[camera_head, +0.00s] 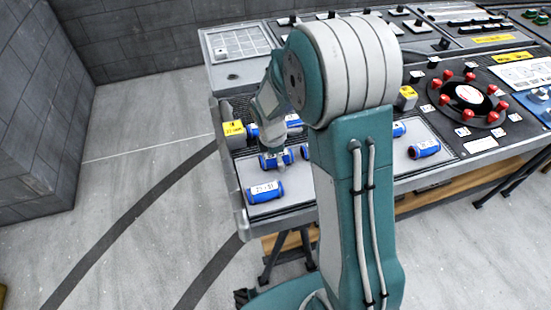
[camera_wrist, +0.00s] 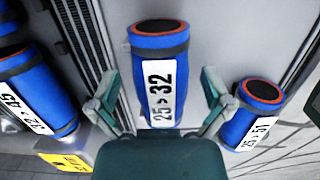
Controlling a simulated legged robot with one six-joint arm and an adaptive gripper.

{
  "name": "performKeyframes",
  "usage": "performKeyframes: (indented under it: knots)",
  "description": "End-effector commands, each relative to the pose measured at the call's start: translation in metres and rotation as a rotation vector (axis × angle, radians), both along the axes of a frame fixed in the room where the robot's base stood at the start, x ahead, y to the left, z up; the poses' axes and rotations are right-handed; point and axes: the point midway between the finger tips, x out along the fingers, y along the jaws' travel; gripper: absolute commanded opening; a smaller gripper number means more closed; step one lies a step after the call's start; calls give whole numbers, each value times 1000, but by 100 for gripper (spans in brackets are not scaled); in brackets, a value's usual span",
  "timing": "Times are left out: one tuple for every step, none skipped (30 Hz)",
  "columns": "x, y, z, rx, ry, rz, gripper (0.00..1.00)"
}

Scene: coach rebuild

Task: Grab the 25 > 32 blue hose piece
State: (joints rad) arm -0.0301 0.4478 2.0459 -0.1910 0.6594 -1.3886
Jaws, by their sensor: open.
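The blue hose piece labelled 25 > 32 (camera_wrist: 178,60) stands out in the middle of the wrist view, with dark bands and an orange-rimmed end. My gripper (camera_wrist: 158,100) is open, with one finger on each side of this piece. I cannot tell whether either finger touches it. In the head view my gripper (camera_head: 278,160) is low over the tray, at a blue piece (camera_head: 268,161) partly hidden by it.
A blue piece labelled 25 > 51 (camera_wrist: 252,108) lies close to the right finger; it also shows in the head view (camera_head: 264,191). Another blue piece (camera_wrist: 40,90) and a yellow label block (camera_wrist: 68,160) are at left. A red-knobbed dial (camera_head: 467,97) is further right.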

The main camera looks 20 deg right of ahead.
Motion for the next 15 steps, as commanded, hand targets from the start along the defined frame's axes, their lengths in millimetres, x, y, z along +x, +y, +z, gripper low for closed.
performKeyframes:
  knots:
    - [0,1,0,-1,0,0,100]
    - [0,2,0,-2,0,0,100]
    - [0,3,0,-3,0,0,100]
    - [0,4,0,-4,0,0,96]
    - [0,4,0,-4,0,0,82]
    - [0,5,0,-4,0,1,64]
    - [0,5,0,-5,0,1,51]
    - [0,5,0,-5,0,1,38]
    - [0,6,0,-6,1,1,20]
    - [0,6,0,-6,1,1,12]
    - [0,6,0,-5,1,1,12]
    - [0,6,0,-5,1,1,12]
    - [0,5,0,-4,2,1,12]
    - [0,5,0,-4,2,1,12]
    - [0,5,0,-4,2,1,12]
